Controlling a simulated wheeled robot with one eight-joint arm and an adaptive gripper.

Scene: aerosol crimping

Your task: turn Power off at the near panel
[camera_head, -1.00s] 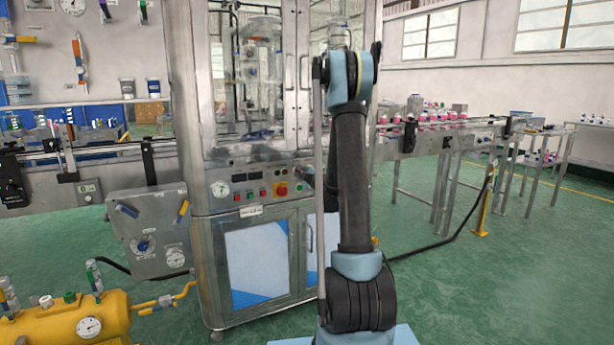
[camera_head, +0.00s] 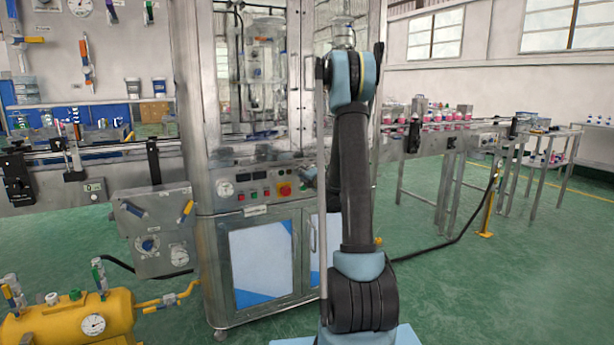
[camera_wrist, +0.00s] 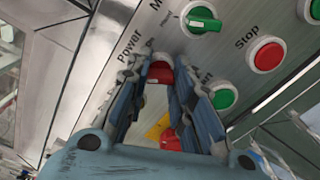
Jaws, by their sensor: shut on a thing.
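The near panel (camera_head: 238,203) is on the front of the steel machine, left of my arm in the head view. In the wrist view the "Power" label lies at upper left, and a red knob (camera_wrist: 160,72) shows beside it. My gripper (camera_wrist: 160,78) has its two fingers on either side of this red knob, shut on it. The fingers hide the knob's sides, so its exact turn position cannot be read.
Close around the gripper are a green selector knob (camera_wrist: 203,19), the red Stop button (camera_wrist: 267,54), a green button (camera_wrist: 223,96) and a red mushroom button (camera_wrist: 172,141) on yellow. A yellow tank (camera_head: 60,322) stands at lower left. Green floor is open at right.

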